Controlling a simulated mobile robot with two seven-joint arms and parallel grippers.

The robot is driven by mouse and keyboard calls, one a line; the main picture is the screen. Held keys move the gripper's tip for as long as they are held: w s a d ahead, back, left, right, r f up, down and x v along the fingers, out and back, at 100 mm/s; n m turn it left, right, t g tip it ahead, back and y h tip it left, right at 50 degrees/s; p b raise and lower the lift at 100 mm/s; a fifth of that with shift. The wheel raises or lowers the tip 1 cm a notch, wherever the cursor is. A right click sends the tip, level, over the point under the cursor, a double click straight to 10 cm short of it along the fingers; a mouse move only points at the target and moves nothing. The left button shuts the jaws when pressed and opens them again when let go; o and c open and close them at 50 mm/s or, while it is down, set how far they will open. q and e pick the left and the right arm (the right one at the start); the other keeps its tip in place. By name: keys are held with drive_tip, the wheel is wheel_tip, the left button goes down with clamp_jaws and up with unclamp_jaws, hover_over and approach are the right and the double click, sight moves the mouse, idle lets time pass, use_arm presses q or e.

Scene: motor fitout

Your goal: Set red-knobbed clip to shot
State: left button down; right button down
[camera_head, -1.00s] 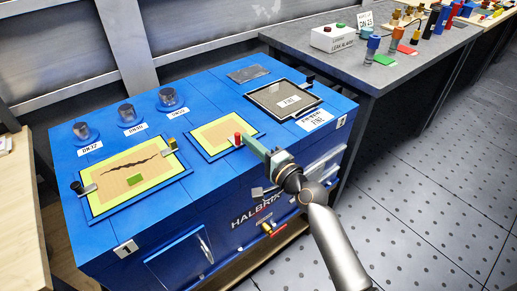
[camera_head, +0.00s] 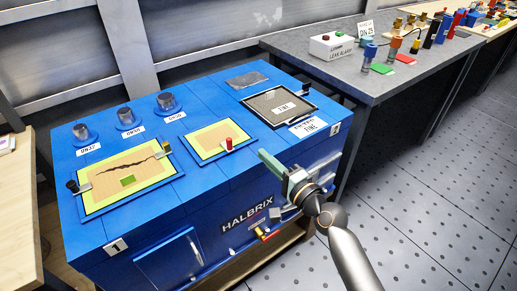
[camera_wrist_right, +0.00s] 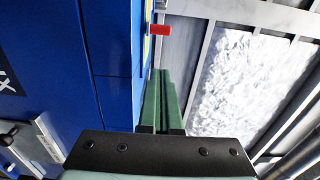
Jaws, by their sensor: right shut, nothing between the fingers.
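The red-knobbed clip (camera_head: 229,143) stands upright at the front right edge of the small yellow-green-bordered panel (camera_head: 208,141) on the blue cabinet's top. Its red knob also shows at the top of the right wrist view (camera_wrist_right: 160,29), beyond the fingertips. My right gripper (camera_head: 264,156) is shut and empty, to the right of the clip and apart from it, near the cabinet's front edge. Its green fingers lie side by side in the right wrist view (camera_wrist_right: 163,78). My left gripper is not in view.
The blue cabinet (camera_head: 170,225) also bears a larger cracked panel (camera_head: 110,185) with black and yellow knobs, round grey caps (camera_head: 125,116) and a dark mesh tray (camera_head: 262,104). A grey bench (camera_head: 390,85) with a leak alarm box (camera_head: 331,45) stands behind right. Open floor lies at right.

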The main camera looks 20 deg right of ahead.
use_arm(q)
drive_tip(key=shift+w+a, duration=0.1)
use_arm(e)
drive_tip(key=v, duration=0.5)
drive_tip(key=shift+s+d, duration=0.1)
drive_tip(key=shift+s, duration=0.3)
